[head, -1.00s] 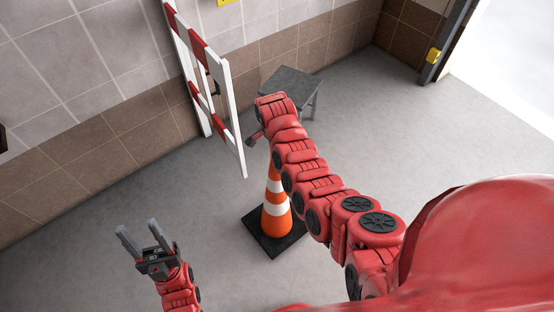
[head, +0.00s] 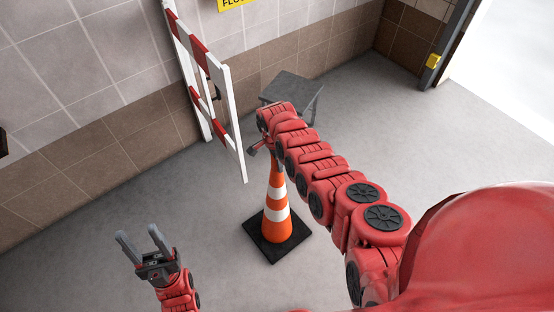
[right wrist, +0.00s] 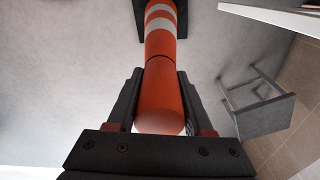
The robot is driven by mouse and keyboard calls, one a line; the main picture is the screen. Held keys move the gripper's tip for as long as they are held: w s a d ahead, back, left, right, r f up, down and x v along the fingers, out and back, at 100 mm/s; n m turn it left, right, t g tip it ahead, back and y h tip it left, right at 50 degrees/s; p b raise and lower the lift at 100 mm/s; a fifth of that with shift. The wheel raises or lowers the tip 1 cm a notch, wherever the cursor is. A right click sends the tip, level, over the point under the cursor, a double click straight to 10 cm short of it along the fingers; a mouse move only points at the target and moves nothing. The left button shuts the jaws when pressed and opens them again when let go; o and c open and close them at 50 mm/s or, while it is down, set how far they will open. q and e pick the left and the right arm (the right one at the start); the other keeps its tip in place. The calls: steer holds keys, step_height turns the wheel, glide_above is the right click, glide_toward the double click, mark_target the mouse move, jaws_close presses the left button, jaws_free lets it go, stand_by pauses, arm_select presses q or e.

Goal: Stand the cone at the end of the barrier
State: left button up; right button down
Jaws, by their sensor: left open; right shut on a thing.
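The orange and white cone (head: 277,209) stands upright on its black square base in the head view, to the right of the barrier's near end. The red and white barrier (head: 237,130) stands by the tiled wall. My right gripper (head: 262,147) is at the cone's top, partly hidden by its own arm. In the right wrist view its fingers (right wrist: 160,100) are shut around the cone's orange tip (right wrist: 160,110). Whether the base touches the floor is hard to tell. My left gripper (head: 145,245) is open and empty, over the floor at lower left.
A grey stool (head: 292,88) stands behind my right arm, near the wall; it also shows in the right wrist view (right wrist: 264,117). A yellow sign (head: 232,3) hangs on the wall. A doorway is at upper right. The floor left of the cone is clear.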

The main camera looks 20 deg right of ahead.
stand_by(0.3)
steer(key=shift+c, duration=1.5)
jaws_free()
steer(key=shift+r, duration=0.7)
steer(key=r, duration=0.7)
steer(key=a+r, duration=0.1)
steer(key=r, duration=0.2)
steer(key=shift+s+r, duration=0.15)
steer(key=shift+r, duration=0.2)
steer(key=shift+f, duration=0.1)
